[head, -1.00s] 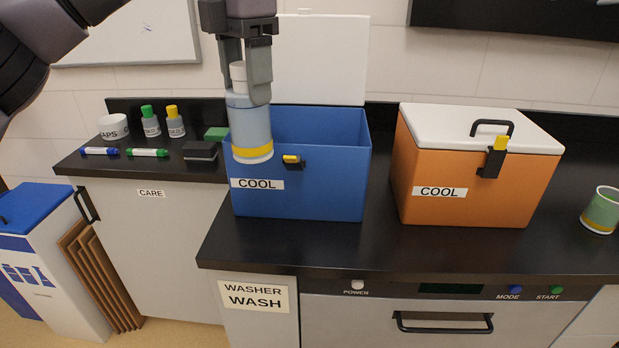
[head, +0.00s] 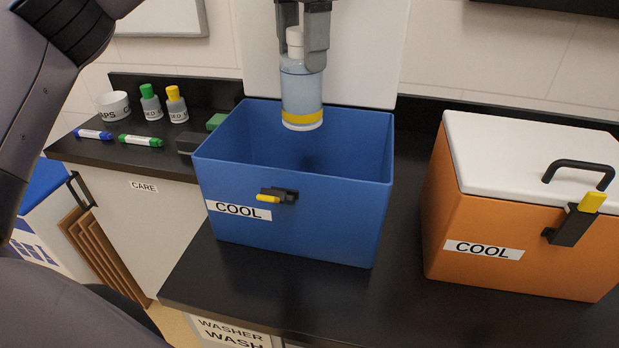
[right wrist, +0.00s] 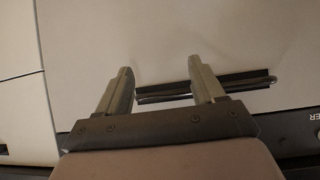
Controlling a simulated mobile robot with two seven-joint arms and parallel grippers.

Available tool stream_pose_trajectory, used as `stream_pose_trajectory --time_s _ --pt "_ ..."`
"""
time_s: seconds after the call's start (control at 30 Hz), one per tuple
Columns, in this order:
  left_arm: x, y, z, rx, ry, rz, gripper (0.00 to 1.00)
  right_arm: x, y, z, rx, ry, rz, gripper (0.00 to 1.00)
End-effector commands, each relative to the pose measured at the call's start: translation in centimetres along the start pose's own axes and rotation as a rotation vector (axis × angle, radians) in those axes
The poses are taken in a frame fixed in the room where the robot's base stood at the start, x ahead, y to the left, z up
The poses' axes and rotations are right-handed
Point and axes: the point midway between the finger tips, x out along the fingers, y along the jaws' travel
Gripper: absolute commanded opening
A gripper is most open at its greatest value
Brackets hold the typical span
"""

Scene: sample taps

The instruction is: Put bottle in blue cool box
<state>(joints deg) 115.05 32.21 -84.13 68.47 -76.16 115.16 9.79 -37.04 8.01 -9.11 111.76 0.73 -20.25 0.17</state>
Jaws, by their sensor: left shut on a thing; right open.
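The bottle (head: 301,92) is clear blue-grey with a white cap and a yellow band near its base. My left gripper (head: 303,50) is shut on its upper part and holds it upright. The bottle hangs over the opening of the blue cool box (head: 295,220), in front of the raised white lid (head: 360,55). The box is open, with a dark latch with a yellow tab on its front. I cannot tell whether the bottle's base is below the rim. My right gripper (right wrist: 163,90) is open and empty in the right wrist view, near the washer's front handle.
An orange cool box (head: 510,240) with a shut white lid and handle stands at the right. At the left are two small bottles (head: 163,104), a caps cup (head: 112,105), two markers (head: 118,138) and a dark block (head: 190,143). The washer handle (right wrist: 200,90) shows in the right wrist view.

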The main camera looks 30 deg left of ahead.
Motion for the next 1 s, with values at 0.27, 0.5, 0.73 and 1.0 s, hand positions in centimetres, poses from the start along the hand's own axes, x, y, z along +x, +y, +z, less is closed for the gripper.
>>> stream_pose_trajectory --time_s 0.27,0.5,0.73,1.0 --pt "7.6 0.0 -0.1 0.001 0.004 -0.004 0.03 1.6 -0.1 2.6 0.001 -0.006 -0.001 0.68" --pt "12.7 0.1 -0.1 -0.002 0.002 -0.001 0.03 1.8 -0.1 3.0 0.001 -0.008 -0.001 0.68" --pt "14.7 0.1 0.0 -0.002 0.000 0.000 0.03 1.8 -0.1 2.9 0.001 -0.008 -0.001 0.68" --pt "18.3 0.0 -0.1 -0.001 0.003 -0.001 0.03 1.8 -0.1 2.9 0.001 -0.007 -0.001 0.68"
